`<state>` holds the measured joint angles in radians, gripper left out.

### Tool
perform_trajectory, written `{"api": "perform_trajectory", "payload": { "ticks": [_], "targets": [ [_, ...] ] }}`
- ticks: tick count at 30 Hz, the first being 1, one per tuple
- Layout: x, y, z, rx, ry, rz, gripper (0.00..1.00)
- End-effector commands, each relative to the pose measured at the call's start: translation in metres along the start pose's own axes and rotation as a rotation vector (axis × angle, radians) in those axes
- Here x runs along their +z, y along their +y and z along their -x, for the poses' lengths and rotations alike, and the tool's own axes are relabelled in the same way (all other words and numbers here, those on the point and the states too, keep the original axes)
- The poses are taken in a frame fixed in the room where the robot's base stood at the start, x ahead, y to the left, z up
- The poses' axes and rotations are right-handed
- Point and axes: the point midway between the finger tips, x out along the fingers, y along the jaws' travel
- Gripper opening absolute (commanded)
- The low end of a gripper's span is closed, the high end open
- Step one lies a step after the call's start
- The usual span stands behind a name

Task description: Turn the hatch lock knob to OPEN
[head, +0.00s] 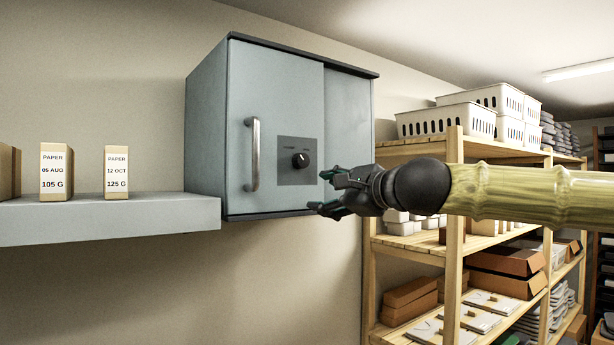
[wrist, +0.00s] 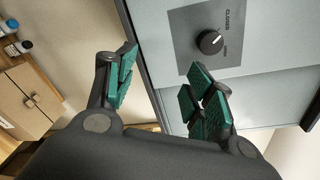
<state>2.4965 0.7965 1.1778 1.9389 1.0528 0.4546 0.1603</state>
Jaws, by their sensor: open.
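The hatch lock knob (head: 300,160) is a small round black knob with a white mark, on a dark grey square plate (head: 296,178) on the front of the wall cabinet (head: 290,90). In the wrist view the knob (wrist: 210,42) sits beyond my fingers, with a label reading CLOSED beside it; a second, smaller label is hard to read.
A vertical metal handle (head: 254,154) stands out left of the plate. A grey shelf (head: 110,218) with paper boxes is at the left. Wooden racks (head: 455,230) with white baskets (head: 447,121) and brown boxes stand behind my arm at the right.

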Motion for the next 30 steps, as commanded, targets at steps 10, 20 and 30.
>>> {"api": "perform_trajectory", "payload": {
  "ticks": [10,20,30],
  "targets": [
    [0.035,-0.062,0.032,-0.071,-0.059,-0.061,0.53],
    [0.037,-0.066,-0.008,-0.07,-0.058,-0.061,0.53],
    [0.04,-0.068,-0.051,-0.07,-0.058,-0.061,0.53]
  ]
}}
